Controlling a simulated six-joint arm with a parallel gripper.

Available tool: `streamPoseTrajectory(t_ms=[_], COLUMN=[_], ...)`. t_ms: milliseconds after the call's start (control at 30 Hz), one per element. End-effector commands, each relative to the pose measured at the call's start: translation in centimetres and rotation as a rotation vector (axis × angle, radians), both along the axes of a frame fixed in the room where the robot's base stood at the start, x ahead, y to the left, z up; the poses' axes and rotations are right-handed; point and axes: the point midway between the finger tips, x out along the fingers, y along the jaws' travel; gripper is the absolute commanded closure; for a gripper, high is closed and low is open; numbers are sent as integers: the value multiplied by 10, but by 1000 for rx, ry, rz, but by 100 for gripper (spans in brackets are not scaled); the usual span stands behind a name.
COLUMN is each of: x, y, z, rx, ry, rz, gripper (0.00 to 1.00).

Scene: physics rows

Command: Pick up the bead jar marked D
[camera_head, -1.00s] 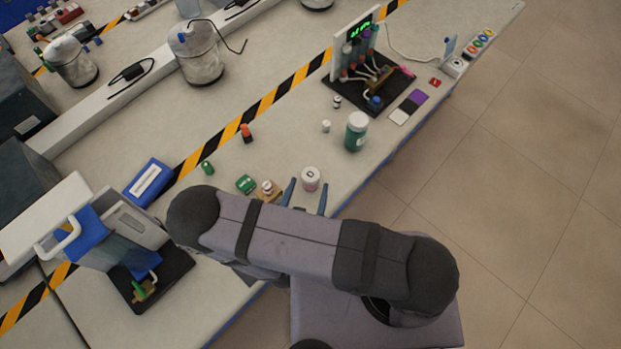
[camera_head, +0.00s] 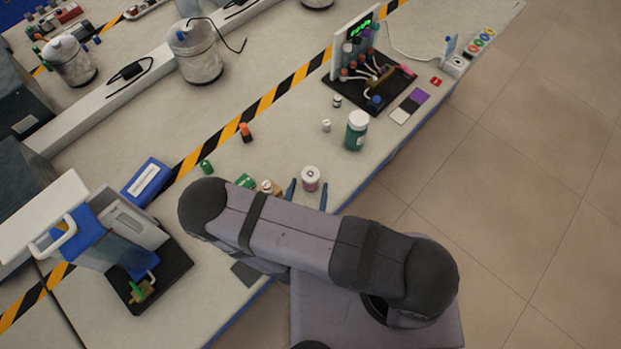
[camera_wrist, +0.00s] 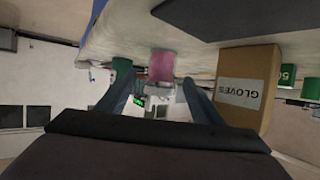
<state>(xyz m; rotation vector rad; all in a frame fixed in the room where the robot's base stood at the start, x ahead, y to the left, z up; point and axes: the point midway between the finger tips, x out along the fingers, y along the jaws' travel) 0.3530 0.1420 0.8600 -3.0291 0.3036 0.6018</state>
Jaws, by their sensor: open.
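The bead jar (camera_head: 311,174) stands upright on the bench, with a white lid and a pink body. A small dark mark shows on its lid, too small to read surely as D. My gripper (camera_head: 308,184) is open, its two blue fingers on either side of the jar's near part. In the wrist view the pink jar (camera_wrist: 162,66) shows between the fingers of my gripper (camera_wrist: 160,88), with gaps on both sides. I cannot tell how far the jar sits between the fingertips.
A brown box marked GLOVES (camera_wrist: 246,88) stands close beside one finger. A green-lidded item (camera_head: 245,181) is beyond it. A larger green jar with a white lid (camera_head: 356,131) and a small white-topped vial (camera_head: 326,125) stand farther back. The bench's front edge is near on the right.

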Motion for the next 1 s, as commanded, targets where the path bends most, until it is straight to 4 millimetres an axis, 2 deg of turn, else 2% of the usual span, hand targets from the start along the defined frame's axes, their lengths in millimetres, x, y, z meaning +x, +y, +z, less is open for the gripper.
streamPoseTrajectory(t_ms=[233, 400, 767, 800, 967, 1000], x=[23, 37, 42, 42, 42, 42], y=[-4, -7, -7, -7, -7, -7], z=[-17, -21, -22, -22, -22, -22], rx=[2, 1, 1, 1, 1, 1], ry=[0, 0, 0, 0, 0, 0], rz=[-6, -4, 0, 0, 0, 0], gripper=[40, 40, 40, 44, 83, 86])
